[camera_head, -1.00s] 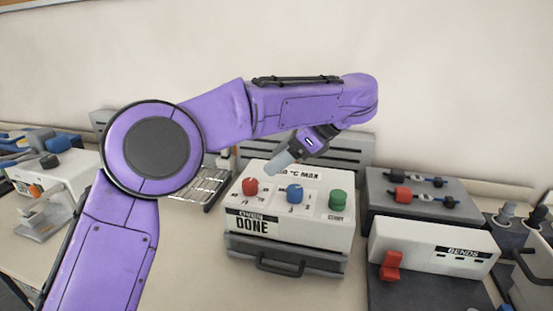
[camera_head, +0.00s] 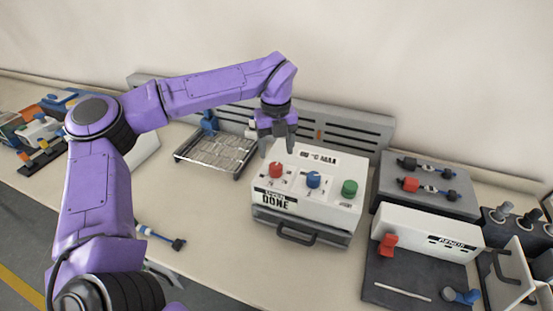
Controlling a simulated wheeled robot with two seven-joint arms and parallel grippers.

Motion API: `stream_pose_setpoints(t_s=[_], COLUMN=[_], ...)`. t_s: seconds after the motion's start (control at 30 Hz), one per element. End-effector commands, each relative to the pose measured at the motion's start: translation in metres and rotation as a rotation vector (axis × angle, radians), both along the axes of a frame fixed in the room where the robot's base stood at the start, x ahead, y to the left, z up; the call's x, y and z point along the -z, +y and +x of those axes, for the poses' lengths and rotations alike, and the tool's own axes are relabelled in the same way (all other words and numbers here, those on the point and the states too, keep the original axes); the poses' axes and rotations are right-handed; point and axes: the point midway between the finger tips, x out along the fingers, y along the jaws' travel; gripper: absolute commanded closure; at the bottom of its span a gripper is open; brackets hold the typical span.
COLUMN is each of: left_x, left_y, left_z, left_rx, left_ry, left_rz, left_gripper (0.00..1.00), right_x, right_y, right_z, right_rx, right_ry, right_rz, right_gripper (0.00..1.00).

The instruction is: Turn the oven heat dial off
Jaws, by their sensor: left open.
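The oven (camera_head: 300,219) is a white box with a dark lower drawer and handle, standing on the bench in the middle. Its sloped top carries a red dial (camera_head: 276,170), a blue dial (camera_head: 313,179) and a green knob (camera_head: 349,188). A partly legible label with "°C MAX" sits behind them; I cannot tell which dial sets the heat. My left gripper (camera_head: 277,148) points down, open and empty, above the oven's back left corner, behind the red dial. It appears apart from the dials. My right gripper is not in view.
A wire rack (camera_head: 216,152) lies left of the oven. A slotted grey panel (camera_head: 345,128) stands behind it. To the right are a dark box with knobs (camera_head: 428,185) and a white unit with a red lever (camera_head: 388,244). The bench in front of the oven is clear.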

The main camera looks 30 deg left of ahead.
Motion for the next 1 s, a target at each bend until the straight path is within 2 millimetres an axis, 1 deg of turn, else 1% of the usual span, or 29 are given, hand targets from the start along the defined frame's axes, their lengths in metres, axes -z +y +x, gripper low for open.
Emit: stream_pose_setpoints(t_s=[0.03,0.1,0.2,0.3,0.4,0.6,0.63,0.67,0.7,0.77,0.8,0.9,1.0], left_x=[0.01,0.025,0.042,0.053,0.058,0.059,0.059,0.059,0.059,0.059,0.059,0.059,0.063], left_y=[0.0,0.0,0.0,0.0,0.0,0.0,0.0,0.0,0.0,0.0,0.0,0.0,0.0], left_z=[-0.001,-0.001,-0.001,-0.001,0.0,0.0,0.0,0.0,0.0,-0.001,-0.001,0.0,0.0], left_rx=[0.0,-0.001,-0.002,-0.003,-0.003,-0.005,-0.005,-0.005,-0.005,-0.005,-0.005,-0.007,-0.043], left_ry=[0.006,0.005,0.005,0.003,0.001,0.001,0.001,0.001,0.001,0.001,0.001,0.001,-0.001], left_rz=[-0.002,-0.001,0.0,0.0,0.0,0.001,0.001,0.001,0.001,0.001,0.001,0.001,0.002], left_gripper=[0.35,0.35,0.35,0.35,0.35,0.35,0.42,0.51,0.64,0.84,0.91,0.91,0.91], right_x=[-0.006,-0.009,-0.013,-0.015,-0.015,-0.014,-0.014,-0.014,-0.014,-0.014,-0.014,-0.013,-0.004], right_y=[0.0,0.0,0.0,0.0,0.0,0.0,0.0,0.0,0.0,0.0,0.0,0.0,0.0], right_z=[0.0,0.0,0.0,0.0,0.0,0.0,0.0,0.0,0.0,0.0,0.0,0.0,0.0], right_rx=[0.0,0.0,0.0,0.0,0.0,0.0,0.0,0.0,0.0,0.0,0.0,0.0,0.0], right_ry=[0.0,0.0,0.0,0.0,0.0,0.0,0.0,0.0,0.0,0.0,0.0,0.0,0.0], right_rz=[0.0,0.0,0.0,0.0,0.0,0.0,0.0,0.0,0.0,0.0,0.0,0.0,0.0], right_gripper=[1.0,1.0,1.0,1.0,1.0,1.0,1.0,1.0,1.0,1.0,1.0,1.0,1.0])
